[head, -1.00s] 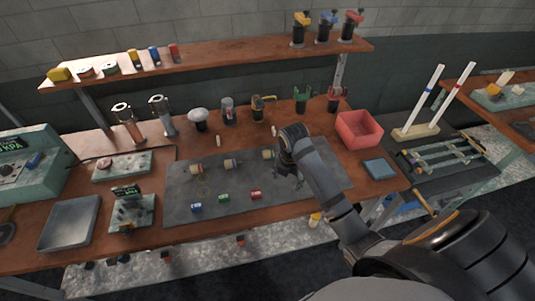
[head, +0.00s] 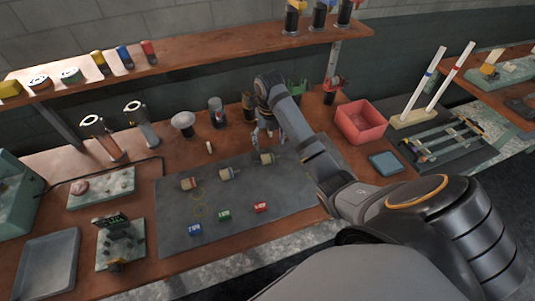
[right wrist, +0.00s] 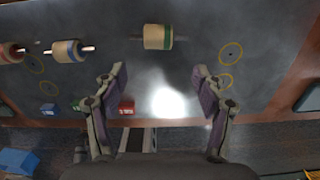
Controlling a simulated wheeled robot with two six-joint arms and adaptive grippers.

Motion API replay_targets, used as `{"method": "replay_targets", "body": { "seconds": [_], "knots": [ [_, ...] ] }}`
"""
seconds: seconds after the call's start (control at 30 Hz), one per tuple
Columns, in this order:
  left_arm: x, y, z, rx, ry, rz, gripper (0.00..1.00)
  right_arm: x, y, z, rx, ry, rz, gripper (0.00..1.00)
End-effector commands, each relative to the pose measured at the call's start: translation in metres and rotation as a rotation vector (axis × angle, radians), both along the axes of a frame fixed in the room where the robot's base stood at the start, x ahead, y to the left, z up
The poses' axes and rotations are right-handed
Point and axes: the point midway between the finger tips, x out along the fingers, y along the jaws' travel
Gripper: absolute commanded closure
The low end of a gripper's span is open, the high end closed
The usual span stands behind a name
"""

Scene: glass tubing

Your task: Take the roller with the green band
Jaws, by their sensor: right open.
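The roller with the green band (head: 267,159) lies on the dark mat (head: 290,195). It is pale tan with a green band at one end, and also shows in the right wrist view (right wrist: 155,37). A roller with a blue band (head: 229,174) and one with a red band (head: 187,184) lie to its left. My right gripper (head: 268,138) is open and empty. In the right wrist view its fingers (right wrist: 160,75) stand apart, with the green-banded roller ahead of them, in line with the gap and not between the fingertips. My left gripper is not in view.
Small blue (head: 194,230), green (head: 224,215) and red (head: 261,208) blocks lie along the mat's front. A red bin (head: 361,122) and a blue-grey tile (head: 386,163) stand to the right. Upright tools line the back under a shelf (head: 200,55). The mat's right part is clear.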

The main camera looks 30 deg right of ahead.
Motion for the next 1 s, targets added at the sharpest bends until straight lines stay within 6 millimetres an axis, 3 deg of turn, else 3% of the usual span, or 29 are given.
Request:
{"method": "replay_targets", "body": {
  "seconds": [0.03, 0.1, 0.3, 0.37, 0.47, 0.57, 0.7, 0.87, 1.0],
  "knots": [
    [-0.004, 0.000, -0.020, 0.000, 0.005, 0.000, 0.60, 0.000, 0.000, -0.020, 0.000, 0.000, 0.000, 0.30],
    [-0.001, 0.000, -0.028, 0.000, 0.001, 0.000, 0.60, 0.001, 0.000, -0.028, 0.000, -0.001, -0.001, 0.30],
    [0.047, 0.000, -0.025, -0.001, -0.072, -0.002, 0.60, 0.001, 0.000, -0.029, 0.000, -0.001, -0.001, 0.30],
    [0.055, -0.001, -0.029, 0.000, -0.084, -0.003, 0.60, 0.001, 0.000, -0.034, 0.000, -0.001, -0.001, 0.30],
    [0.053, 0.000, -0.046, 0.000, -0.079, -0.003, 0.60, 0.002, 0.000, -0.050, 0.000, -0.001, -0.001, 0.30],
    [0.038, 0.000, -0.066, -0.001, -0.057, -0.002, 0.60, 0.004, 0.000, -0.067, 0.000, -0.001, -0.001, 0.30],
    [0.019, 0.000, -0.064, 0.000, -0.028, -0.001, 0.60, 0.004, 0.000, -0.079, 0.001, 0.000, -0.002, 0.30],
    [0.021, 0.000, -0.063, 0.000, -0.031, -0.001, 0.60, 0.004, 0.000, -0.078, 0.001, -0.001, -0.001, 0.30],
    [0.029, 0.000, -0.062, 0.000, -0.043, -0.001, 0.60, 0.004, 0.000, -0.078, 0.001, -0.001, -0.001, 0.45]
  ]
}}
